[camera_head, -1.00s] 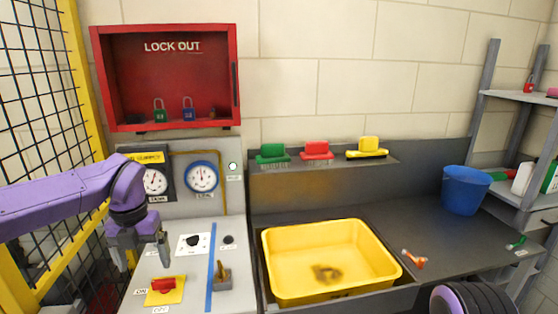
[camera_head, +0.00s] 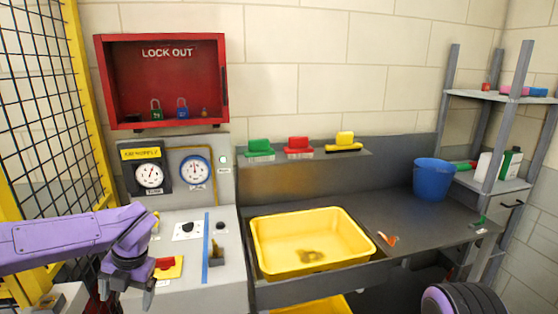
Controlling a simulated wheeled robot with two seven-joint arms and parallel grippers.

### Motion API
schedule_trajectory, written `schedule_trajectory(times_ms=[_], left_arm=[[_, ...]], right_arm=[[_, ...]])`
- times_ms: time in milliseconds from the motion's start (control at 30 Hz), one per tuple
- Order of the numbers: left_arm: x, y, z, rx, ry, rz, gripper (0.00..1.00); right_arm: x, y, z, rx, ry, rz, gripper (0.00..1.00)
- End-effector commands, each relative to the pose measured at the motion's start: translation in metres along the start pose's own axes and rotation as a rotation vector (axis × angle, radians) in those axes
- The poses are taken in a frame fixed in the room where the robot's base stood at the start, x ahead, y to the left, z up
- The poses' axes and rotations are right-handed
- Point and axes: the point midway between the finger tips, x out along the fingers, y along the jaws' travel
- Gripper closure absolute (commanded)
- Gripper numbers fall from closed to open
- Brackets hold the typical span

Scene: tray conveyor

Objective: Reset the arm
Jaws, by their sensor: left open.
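My left arm comes in from the left, and its purple and grey gripper (camera_head: 128,290) points down at the left edge of the control panel (camera_head: 183,302). The gripper is open, and I see nothing between its fingers. My right gripper is not in view. A dark, ribbed round part with a purple rim at the bottom right seems to be mine.
A red lockout box (camera_head: 102,84) hangs above the gauges. Several brushes, such as the green one (camera_head: 259,147), stand on a ledge. A blue bucket (camera_head: 433,180) and an orange object (camera_head: 389,240) are to the right.

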Motion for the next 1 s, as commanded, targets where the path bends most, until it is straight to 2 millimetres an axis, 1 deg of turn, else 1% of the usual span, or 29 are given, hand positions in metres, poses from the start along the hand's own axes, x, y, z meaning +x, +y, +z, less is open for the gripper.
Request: schedule_trajectory(times_ms=[33,67,167,267,300,367,400,467,500,567,600,667,700,800,900,1000], left_arm=[[0.018,-0.004,-0.003,0.052,0.005,0.058,0.11],[0.028,-0.005,-0.004,0.087,0.005,0.094,0.11],[0.067,-0.01,-0.01,0.241,0.005,0.237,0.11],[0.114,-0.019,-0.022,0.464,0.006,0.394,0.11],[0.135,-0.024,-0.029,0.582,0.006,0.459,0.11],[0.17,-0.035,-0.044,0.802,0.004,0.555,0.11],[0.196,-0.045,-0.058,0.98,0.002,0.61,0.11],[0.235,-0.063,-0.087,1.283,-0.007,0.665,0.11],[0.259,-0.075,-0.112,1.491,-0.016,0.675,0.11],[0.287,-0.093,-0.151,1.779,-0.034,0.654,0.11],[0.302,-0.103,-0.178,1.946,-0.049,0.622,0.11],[0.316,-0.114,-0.215,2.152,-0.072,0.561,0.11],[0.322,-0.119,-0.237,2.261,-0.087,0.517,0.11],[0.33,-0.125,-0.275,2.438,-0.114,0.428,0.11],[0.331,-0.129,-0.29,2.509,-0.131,0.387,0.11],[0.331,-0.129,-0.291,2.511,-0.131,0.385,0.11]], right_arm=[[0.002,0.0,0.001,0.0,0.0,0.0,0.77],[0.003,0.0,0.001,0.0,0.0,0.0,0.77],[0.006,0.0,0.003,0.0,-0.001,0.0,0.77],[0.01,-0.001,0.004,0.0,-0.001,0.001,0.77],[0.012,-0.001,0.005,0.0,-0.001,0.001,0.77],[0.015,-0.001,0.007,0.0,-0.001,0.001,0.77],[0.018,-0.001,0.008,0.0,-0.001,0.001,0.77],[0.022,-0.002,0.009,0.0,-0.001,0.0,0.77],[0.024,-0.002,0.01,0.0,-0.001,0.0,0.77],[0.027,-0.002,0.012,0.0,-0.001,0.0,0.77],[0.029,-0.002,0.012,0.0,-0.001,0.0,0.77],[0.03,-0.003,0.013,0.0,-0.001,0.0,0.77],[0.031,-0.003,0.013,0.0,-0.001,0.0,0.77],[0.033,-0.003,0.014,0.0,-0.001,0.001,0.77],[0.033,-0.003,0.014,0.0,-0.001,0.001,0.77],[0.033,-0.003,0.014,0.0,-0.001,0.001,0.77]])
